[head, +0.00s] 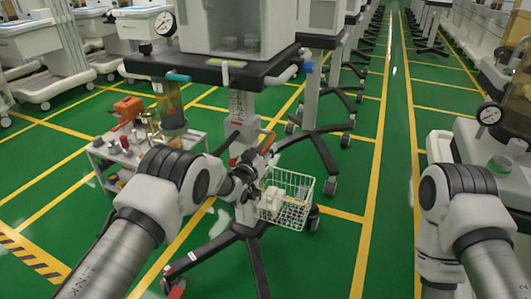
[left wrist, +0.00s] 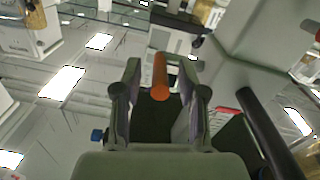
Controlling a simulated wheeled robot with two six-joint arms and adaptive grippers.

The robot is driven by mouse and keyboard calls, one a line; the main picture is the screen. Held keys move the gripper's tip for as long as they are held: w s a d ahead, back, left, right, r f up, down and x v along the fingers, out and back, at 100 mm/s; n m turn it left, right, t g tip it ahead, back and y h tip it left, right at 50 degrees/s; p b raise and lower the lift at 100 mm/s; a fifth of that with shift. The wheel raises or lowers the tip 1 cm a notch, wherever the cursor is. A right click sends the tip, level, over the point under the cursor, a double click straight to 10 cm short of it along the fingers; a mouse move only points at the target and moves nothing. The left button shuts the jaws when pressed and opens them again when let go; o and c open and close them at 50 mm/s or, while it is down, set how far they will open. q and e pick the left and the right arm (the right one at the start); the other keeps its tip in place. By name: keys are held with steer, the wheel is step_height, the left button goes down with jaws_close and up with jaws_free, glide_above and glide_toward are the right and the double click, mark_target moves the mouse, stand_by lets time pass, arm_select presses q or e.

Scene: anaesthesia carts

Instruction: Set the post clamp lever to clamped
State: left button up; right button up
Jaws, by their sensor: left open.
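The post clamp lever (head: 268,142) shows as a small orange-red piece at the post (head: 243,104) under the middle cart, in the head view. In the left wrist view, the orange lever (left wrist: 160,76) points toward the camera. My left gripper (head: 265,158) is beside the post, partly hidden by its own wrist. In the left wrist view, the left gripper (left wrist: 160,92) is open, with one finger on each side of the lever. Whether a finger touches it I cannot tell. My right arm is at the right edge; its gripper is out of the picture.
A white wire basket (head: 288,200) hangs low on the post, just right of my left gripper. The cart's dark tray (head: 205,70) is above. A small side trolley (head: 118,160) with bottles stands to the left. Green floor is clear toward the right.

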arm_select(q)
steer(key=shift+w, duration=0.1)
steer(key=shift+c, duration=0.3)
jaws_close()
steer(key=shift+f+b, duration=0.2)
steer(key=shift+b, duration=0.25)
steer(key=f+t+h+b, duration=0.1)
steer(key=t+b, duration=0.1)
steer(key=b, duration=0.4)
steer(key=w+f+t+h+b, duration=0.1)
steer(key=t+b, duration=0.1)
steer(key=b, duration=0.5)
steer(key=w+f+t+b, duration=0.1)
steer(key=t+b, duration=0.1)
steer(key=b, duration=0.4)
steer(key=shift+d+f+t+h, duration=0.3)
steer(key=shift+f+h, duration=0.05)
steer(key=shift+h, duration=0.05)
steer(key=shift+o, duration=0.3)
jaws_free()
